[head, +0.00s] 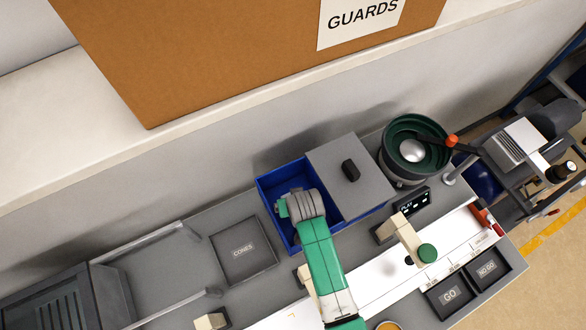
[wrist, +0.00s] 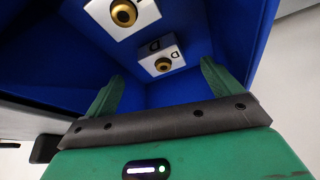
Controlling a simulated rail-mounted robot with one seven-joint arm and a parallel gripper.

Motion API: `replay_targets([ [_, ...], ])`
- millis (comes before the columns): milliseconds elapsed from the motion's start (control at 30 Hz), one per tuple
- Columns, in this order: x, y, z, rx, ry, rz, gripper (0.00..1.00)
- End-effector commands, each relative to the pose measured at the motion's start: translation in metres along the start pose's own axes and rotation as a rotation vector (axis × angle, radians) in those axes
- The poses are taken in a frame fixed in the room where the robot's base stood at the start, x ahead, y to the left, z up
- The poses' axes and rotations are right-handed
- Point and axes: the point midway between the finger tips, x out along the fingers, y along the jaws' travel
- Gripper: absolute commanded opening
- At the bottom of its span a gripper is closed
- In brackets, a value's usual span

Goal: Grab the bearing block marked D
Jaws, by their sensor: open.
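The bearing block marked D (wrist: 162,62) is a white block with a brass ring on its face. In the wrist view it lies inside the blue bin (head: 267,192), against the blue wall or floor; I cannot tell which. My gripper (wrist: 161,70) is open, with its two green fingers to the left and right of the D block and nearer the camera. I see no contact. A second white block (wrist: 122,14) with a brass ring is above it in the picture, its letter partly cut off. In the head view my arm's end covers part of the bin, and the blocks are hidden.
A grey lid with a black knob (head: 350,170) covers the right part of the bin. A green bowl feeder (head: 413,148) stands right of it. A grey CONES tray (head: 243,252) is to the left. GO (head: 450,296) and NO GO (head: 486,270) trays sit at front right.

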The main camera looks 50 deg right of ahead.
Motion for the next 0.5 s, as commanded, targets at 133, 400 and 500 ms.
replay_targets([
  [133, 0.023, -0.002, -0.008, 0.001, -0.001, 0.0, 0.9],
  [400, 0.049, -0.002, -0.008, 0.0, 0.001, 0.0, 0.9],
  [500, 0.049, -0.002, -0.008, 0.0, 0.001, 0.0, 0.9],
])
